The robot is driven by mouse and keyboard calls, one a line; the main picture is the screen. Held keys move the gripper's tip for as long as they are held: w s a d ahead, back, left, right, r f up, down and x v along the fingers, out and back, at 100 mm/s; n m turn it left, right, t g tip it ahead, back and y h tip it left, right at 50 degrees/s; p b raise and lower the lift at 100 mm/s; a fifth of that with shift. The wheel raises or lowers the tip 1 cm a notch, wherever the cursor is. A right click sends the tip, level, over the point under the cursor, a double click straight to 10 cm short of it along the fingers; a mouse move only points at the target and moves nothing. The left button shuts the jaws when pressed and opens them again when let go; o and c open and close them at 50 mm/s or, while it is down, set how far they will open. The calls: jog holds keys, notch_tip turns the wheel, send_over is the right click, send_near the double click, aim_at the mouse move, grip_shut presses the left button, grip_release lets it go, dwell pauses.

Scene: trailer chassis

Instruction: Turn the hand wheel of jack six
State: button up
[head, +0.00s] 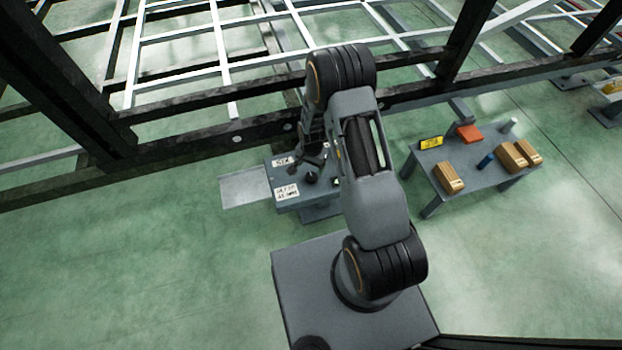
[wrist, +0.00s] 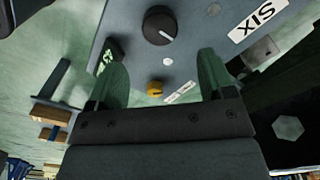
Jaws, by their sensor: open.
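The grey jack six cabinet (head: 318,197) stands against the dark frame beam in the head view, with a white SIX label (head: 283,161). In the wrist view its grey panel (wrist: 195,45) carries the SIX label (wrist: 258,20) and a round black knob (wrist: 160,25) with a white pointer line. The knob also shows in the head view (head: 311,178). I cannot tell whether this knob is the hand wheel; no spoked wheel shows clearly. My gripper (wrist: 163,52) is open and empty over the panel, its fingers apart, with the knob beyond the tips. My arm hides part of the cabinet.
A grey plate (head: 245,187) sits left of the cabinet. A table (head: 470,165) with boxes stands at right. Dark beams (head: 215,140) run behind.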

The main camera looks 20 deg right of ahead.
aim_at(311, 176)
notch_tip(311, 176, down, 8)
jog(key=b, duration=0.2)
jog(key=shift+f+b, duration=0.25)
jog(key=shift+b, duration=0.05)
jog(key=shift+c, duration=0.2)
jog(key=c, duration=0.9)
